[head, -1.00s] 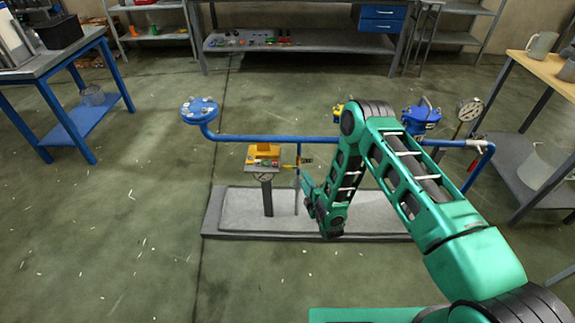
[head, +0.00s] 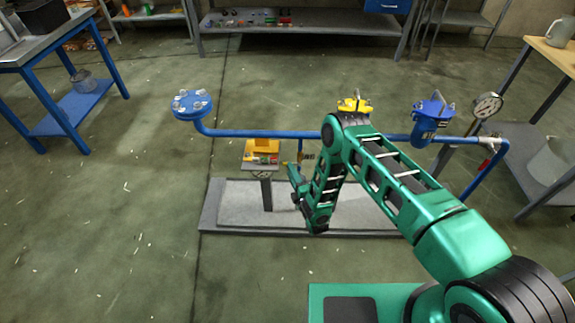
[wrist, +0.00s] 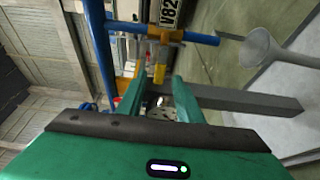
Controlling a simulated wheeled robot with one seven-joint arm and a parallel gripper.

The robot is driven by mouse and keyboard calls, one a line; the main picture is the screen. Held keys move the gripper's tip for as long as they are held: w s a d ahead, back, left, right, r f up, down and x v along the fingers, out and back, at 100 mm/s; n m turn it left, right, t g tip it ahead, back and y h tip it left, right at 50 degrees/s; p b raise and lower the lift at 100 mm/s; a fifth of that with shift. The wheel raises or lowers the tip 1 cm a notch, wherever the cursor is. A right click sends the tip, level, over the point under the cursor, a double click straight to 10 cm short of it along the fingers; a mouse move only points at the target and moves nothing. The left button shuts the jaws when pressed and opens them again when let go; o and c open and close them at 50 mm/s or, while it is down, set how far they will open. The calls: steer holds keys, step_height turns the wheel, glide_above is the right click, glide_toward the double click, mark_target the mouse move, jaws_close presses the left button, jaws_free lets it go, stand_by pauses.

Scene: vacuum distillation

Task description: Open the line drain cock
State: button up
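The line drain cock shows in the wrist view as a brass body (wrist: 160,34) on a thin blue branch pipe (wrist: 195,38), with a yellow handle (wrist: 159,73). A tag reading "V82" (wrist: 170,12) hangs beside it. In the head view the cock (head: 301,156) is small, below the long blue pipe (head: 260,133). My gripper (wrist: 159,88) is open, its two green fingers apart and pointing at the handle. The handle's end appears in line with the gap; I cannot tell whether it is inside. In the head view my gripper (head: 294,175) is just below the cock.
A small stand (head: 265,185) with a yellow item on top is left of my gripper. A grey funnel (wrist: 262,45) shows in the wrist view.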

steer(key=shift+x, duration=2.55)
steer(key=shift+c, duration=0.6)
jaws_close()
